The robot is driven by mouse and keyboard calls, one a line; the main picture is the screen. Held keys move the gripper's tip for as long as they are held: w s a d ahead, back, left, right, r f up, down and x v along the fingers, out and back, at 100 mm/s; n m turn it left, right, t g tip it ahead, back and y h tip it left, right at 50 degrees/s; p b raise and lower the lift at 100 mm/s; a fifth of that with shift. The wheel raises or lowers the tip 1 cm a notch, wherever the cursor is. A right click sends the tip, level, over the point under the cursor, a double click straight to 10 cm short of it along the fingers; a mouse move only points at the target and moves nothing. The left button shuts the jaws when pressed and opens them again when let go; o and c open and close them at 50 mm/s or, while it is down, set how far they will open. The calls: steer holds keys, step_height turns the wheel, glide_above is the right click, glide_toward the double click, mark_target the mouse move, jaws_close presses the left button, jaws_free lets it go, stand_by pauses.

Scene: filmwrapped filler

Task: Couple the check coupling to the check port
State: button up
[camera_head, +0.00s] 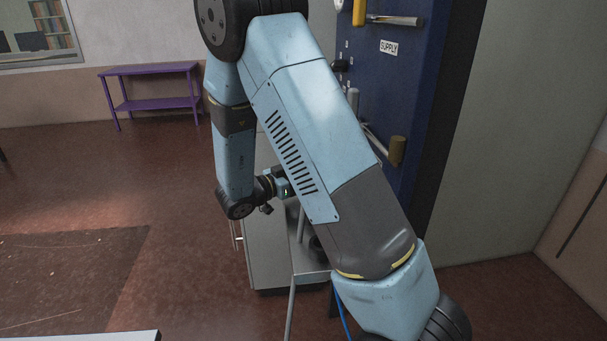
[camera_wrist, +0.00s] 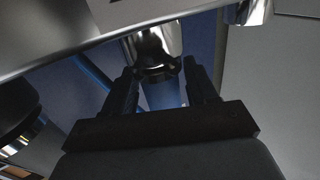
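My gripper (camera_wrist: 162,78) shows in the wrist view with its two dark fingers apart. A shiny metal cylinder (camera_wrist: 153,45) with a dark notched ring at its lower end lies at the fingertips, between or just beyond them. I cannot tell whether the fingers touch it, nor whether it is the check coupling or the port. Another shiny metal cylinder (camera_wrist: 250,11) shows at the top right. In the head view my arm hides the fingers and whatever is at them. The dark blue panel (camera_head: 408,75) stands behind my arm.
A grey cabinet (camera_head: 268,250) stands below my wrist. A blue hose (camera_head: 343,313) hangs nearby. A purple table (camera_head: 150,88) stands far left; the floor between is clear.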

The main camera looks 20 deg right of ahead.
steer(key=o, duration=0.3)
steer(key=v, duration=1.3)
steer(key=shift+a, duration=0.4)
steer(key=shift+s, duration=0.1)
